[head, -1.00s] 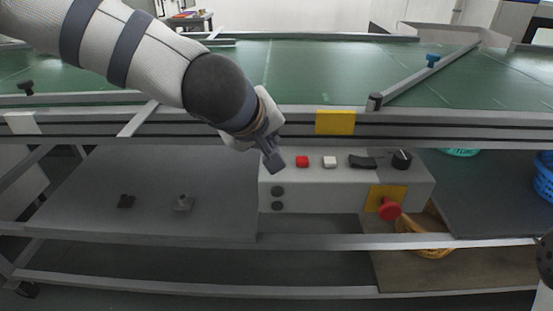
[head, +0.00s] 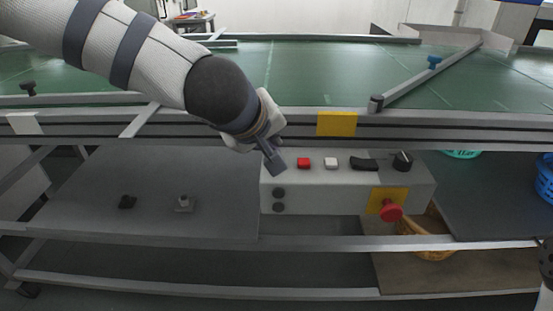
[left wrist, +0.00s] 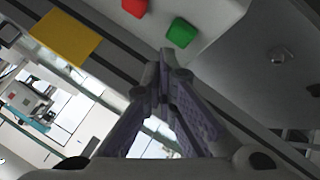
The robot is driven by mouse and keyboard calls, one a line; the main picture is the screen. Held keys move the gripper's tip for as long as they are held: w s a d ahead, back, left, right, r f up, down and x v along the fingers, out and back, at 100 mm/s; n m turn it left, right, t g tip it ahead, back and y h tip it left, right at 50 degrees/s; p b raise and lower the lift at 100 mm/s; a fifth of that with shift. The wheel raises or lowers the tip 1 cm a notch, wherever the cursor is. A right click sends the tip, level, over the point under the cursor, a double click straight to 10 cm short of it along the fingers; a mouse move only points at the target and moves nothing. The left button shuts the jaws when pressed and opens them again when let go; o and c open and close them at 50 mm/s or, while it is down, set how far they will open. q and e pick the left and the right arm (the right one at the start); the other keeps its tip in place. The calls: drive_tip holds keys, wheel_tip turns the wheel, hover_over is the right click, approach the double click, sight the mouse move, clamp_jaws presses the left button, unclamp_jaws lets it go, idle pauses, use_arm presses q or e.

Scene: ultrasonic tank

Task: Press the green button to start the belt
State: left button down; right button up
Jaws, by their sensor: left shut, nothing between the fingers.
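The green button (left wrist: 182,33) shows in the left wrist view on the grey control box, beside the red button (left wrist: 135,6). In the head view the green button is hidden behind my left gripper (head: 277,165). That gripper is shut and empty, pointing down at the left end of the control box (head: 330,202). In the left wrist view its closed fingertips (left wrist: 167,62) are just short of the green button, with a small gap in the picture; I cannot tell whether they touch.
The box also carries a red button (head: 303,163), a white button (head: 330,163), a black switch (head: 364,164), a black knob (head: 403,161) and a red emergency stop (head: 391,211). The green belt (head: 320,75) and its frame rail with a yellow plate (head: 337,124) lie above and behind.

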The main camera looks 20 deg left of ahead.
use_arm(q)
drive_tip(key=shift+f, duration=0.15)
idle(0.3)
drive_tip(key=shift+f, duration=0.25)
use_arm(e)
drive_tip(key=shift+w+r, duration=0.1)
